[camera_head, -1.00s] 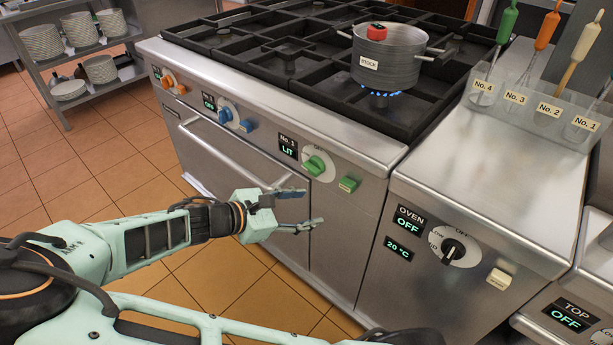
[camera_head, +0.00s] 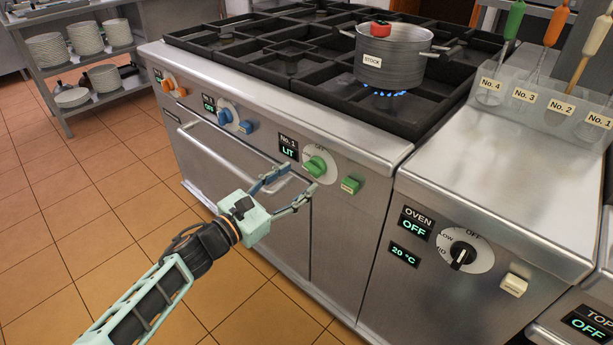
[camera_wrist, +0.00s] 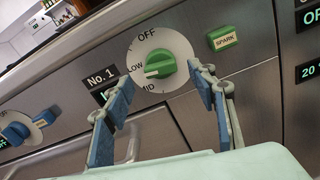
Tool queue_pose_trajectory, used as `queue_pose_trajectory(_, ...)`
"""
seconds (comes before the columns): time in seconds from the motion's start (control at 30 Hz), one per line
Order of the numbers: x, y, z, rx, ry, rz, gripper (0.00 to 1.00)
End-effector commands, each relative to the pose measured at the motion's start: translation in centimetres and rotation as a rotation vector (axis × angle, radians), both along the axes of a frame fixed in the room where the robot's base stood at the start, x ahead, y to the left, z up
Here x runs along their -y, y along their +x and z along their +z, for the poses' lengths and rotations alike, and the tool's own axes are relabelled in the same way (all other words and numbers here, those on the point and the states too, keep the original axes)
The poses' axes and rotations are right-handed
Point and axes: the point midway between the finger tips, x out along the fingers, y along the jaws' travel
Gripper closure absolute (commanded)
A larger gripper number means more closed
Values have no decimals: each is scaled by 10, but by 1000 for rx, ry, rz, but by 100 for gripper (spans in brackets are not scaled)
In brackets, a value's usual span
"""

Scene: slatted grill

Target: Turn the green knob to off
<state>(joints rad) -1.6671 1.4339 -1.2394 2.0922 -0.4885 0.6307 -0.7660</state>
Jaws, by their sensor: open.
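The green knob (camera_head: 315,166) sits on a white dial on the stove's front panel, beside a display (camera_head: 288,148) reading "No. 1 LIT". In the wrist view the green knob (camera_wrist: 160,65) shows beyond my fingers, its pointer toward the left, near LOW and MID. OFF is at the top of the dial. My gripper (camera_head: 290,190) is open and empty, in front of the panel and just below and left of the knob, apart from it. In the wrist view its two blue-padded fingers (camera_wrist: 163,110) stand on either side below the knob.
A green SPARK button (camera_head: 350,185) is right of the knob. A pot labelled STOCK (camera_head: 391,58) stands over a blue flame (camera_head: 385,93). The oven knob (camera_head: 463,255) is further right, blue and orange knobs left. An oven handle bar (camera_head: 215,150) juts out below.

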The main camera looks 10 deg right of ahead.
Motion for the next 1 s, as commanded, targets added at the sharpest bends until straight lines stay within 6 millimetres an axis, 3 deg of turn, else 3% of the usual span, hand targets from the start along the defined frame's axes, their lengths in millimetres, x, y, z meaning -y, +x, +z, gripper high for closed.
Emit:
queue_pose_trajectory(0.23,29,20,-1,1,0,-2,48)
queue_pose_trajectory(0.63,34,25,0,-1,1,0,48)
queue_pose_trajectory(1.0,34,25,0,-1,1,0,89)
